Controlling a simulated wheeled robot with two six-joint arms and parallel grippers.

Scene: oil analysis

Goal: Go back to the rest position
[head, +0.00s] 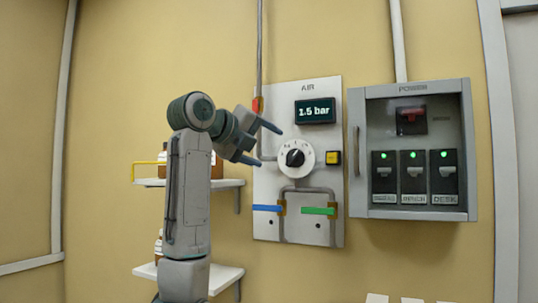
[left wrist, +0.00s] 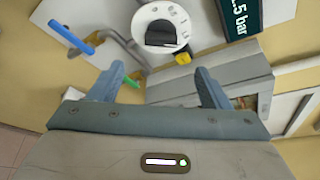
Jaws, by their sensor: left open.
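My left gripper (head: 264,143) is raised in front of the grey air panel (head: 265,215), with its jaws apart and nothing between them. In the left wrist view the two blue-grey fingers (left wrist: 158,88) are spread, and the white dial with its black knob (left wrist: 162,32) lies beyond them, apart from the fingertips. In the head view the dial (head: 295,157) is just right of the fingertips. The display (head: 315,111) above it reads 1.5 bar. My right gripper is in neither view.
A blue lever (head: 267,208) and a green lever (head: 318,211) are low on the panel. The grey power cabinet (head: 467,150) hangs at right, with several green lights. Shelves (head: 228,183) with bottles stand behind my arm.

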